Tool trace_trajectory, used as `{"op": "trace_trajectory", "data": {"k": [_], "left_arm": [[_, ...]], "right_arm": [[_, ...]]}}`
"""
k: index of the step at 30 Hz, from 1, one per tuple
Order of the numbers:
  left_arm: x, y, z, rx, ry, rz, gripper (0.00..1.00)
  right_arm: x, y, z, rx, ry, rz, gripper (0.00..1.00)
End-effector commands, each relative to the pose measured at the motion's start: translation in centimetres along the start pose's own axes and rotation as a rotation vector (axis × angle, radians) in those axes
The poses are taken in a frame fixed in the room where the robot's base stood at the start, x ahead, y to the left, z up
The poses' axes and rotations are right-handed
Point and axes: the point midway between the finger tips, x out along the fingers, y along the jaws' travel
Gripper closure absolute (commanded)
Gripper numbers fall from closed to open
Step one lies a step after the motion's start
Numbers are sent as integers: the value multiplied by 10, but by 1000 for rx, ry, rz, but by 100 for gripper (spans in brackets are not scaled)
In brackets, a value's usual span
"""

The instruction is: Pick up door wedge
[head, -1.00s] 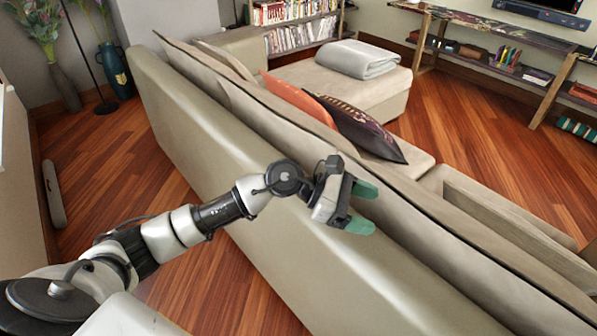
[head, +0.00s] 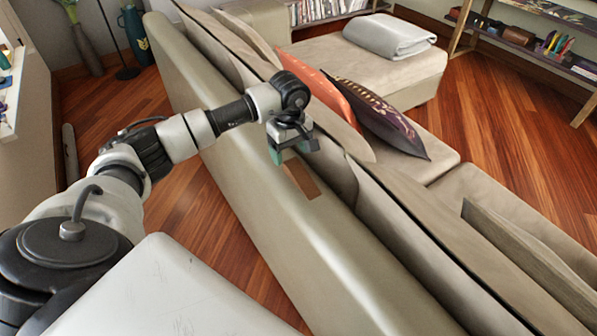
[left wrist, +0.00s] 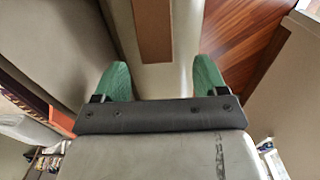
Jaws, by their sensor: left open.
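A flat brown block, which looks like the door wedge (head: 301,178), lies on top of the beige sofa's backrest (head: 330,240). My left gripper (head: 291,148) is open and empty, pointing down over the backrest just beyond the wedge in the head view. In the left wrist view the wedge (left wrist: 153,32) lies ahead of the two green fingertips (left wrist: 161,70), roughly between their lines and apart from them. Its far end is cut off by the frame edge there. My right gripper is not in view.
An orange cushion (head: 322,92) and a dark patterned cushion (head: 378,117) lean inside the sofa near my gripper. A folded grey blanket (head: 390,36) lies on the chaise. Wood floor (head: 185,200) is open left of the sofa.

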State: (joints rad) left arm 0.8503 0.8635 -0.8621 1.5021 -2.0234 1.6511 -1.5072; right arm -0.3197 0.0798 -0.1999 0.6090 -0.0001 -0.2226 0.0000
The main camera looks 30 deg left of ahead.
Motion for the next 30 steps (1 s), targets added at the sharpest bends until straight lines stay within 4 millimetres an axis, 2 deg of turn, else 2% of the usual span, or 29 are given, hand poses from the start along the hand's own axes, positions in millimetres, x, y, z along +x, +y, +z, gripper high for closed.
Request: {"op": "trace_trajectory", "data": {"k": [4,10,14,20,23,30], "left_arm": [[13,1,-1,-2,-2,-2,28],[44,3,-2,-2,-3,-1,28],[53,3,-3,-1,-2,1,28],[54,3,-3,-1,-1,2,28],[54,3,-3,-1,-1,2,40],[53,3,-3,-1,-1,2,77]], "right_arm": [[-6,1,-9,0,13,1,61],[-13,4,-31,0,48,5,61],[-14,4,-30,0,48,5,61],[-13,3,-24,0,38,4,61],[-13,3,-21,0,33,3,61],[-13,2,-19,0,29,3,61]]}}
